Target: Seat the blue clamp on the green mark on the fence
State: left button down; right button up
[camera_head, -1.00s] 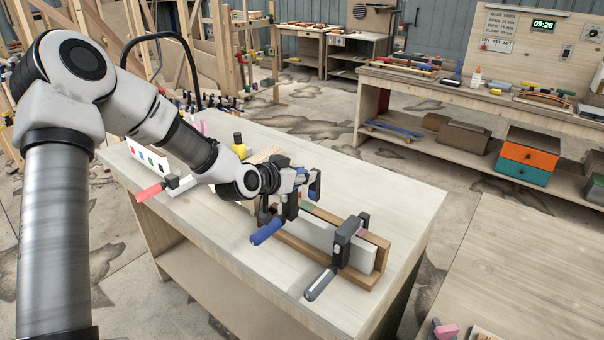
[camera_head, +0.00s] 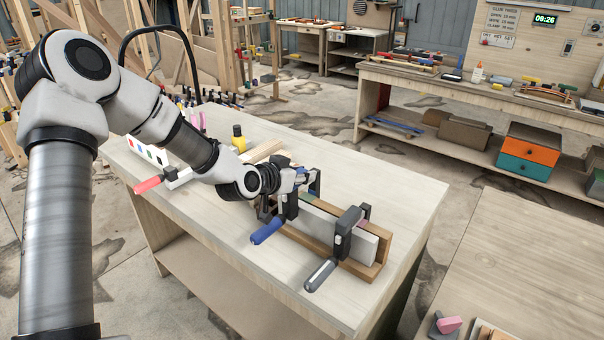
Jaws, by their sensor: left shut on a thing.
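My left gripper (camera_head: 300,190) is shut on the blue clamp (camera_head: 266,231), whose blue handle points down toward the front of the bench. The clamp is at the fence (camera_head: 325,228), a wooden strip with a pale board along it. The gripper and arm hide much of the clamp's frame, and I cannot tell whether it touches the fence. A bit of green (camera_head: 307,204) shows on the fence just right of the gripper. A grey-handled clamp (camera_head: 345,236) sits across the fence's right end. My right gripper is not in view.
A red-handled clamp (camera_head: 149,185) lies at the bench's left, near a white panel with coloured squares (camera_head: 149,152) and a yellow bottle (camera_head: 239,138). The bench top (camera_head: 385,185) is clear behind and right of the fence. Another table (camera_head: 500,255) stands at right.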

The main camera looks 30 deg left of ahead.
aim_at(304, 187)
pick_arm(q)
jog(key=shift+f+b, duration=1.15)
jog(key=shift+f, duration=0.3)
jog(key=shift+f+b, duration=0.4)
jog(key=shift+f, duration=0.1)
jog(key=c, duration=0.8)
grip_release()
